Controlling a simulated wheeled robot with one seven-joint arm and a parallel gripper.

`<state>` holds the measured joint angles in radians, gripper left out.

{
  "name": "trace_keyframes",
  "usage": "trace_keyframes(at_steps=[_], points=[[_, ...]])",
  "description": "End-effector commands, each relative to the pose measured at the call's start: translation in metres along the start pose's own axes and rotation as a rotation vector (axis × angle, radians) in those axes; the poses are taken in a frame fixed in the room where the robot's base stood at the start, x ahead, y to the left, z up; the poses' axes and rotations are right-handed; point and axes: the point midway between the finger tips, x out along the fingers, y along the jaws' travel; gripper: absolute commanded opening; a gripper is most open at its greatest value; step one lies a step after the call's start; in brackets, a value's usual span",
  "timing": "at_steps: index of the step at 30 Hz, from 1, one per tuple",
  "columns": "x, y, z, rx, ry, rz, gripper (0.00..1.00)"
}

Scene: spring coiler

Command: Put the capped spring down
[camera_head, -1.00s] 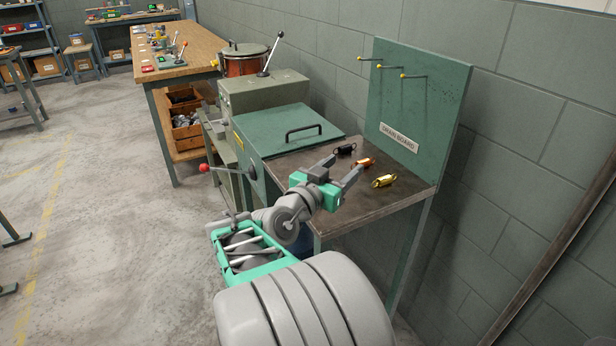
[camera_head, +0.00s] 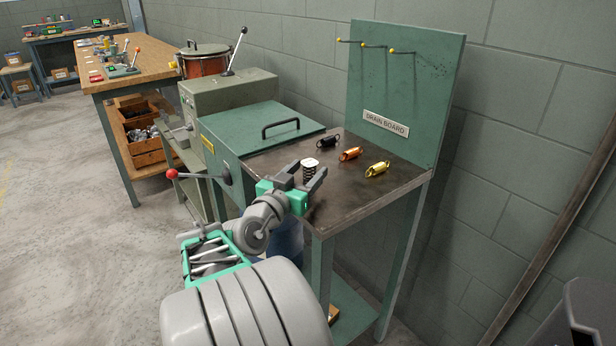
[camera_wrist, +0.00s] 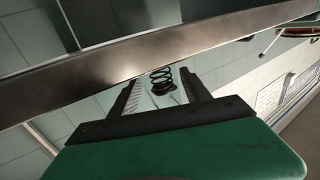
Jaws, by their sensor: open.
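The capped spring (camera_head: 309,171), a dark coil with a white cap, stands upright near the front left edge of the bench top (camera_head: 345,195). My gripper (camera_head: 306,179) is open, with one finger on each side of the spring in the head view and a gap between. In the wrist view the dark coil (camera_wrist: 162,80) shows just past and between the parted fingertips (camera_wrist: 162,92). The cap is not clear there. Whether a finger touches the spring, I cannot tell.
A black spring (camera_head: 328,142), an orange spring (camera_head: 350,153) and a yellow spring (camera_head: 377,169) lie farther back on the bench. A green board (camera_head: 405,85) with yellow-tipped hooks stands behind them. A green lidded box (camera_head: 262,128) with a handle adjoins on the left.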

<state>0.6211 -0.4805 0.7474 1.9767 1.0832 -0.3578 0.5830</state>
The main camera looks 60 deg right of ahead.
Motion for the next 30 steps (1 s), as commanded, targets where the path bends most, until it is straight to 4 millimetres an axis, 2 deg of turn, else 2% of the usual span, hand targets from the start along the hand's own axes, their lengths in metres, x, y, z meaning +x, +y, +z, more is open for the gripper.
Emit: trace_keyframes(at_steps=[7, 10, 15, 30], points=[[0.043, -0.001, -0.002, 0.000, -0.001, 0.003, 0.56], [0.050, -0.002, -0.003, 0.001, 0.000, 0.000, 0.56], [0.050, -0.003, -0.003, 0.000, 0.000, -0.002, 0.56], [0.050, -0.003, -0.002, 0.000, 0.000, -0.001, 0.16]])
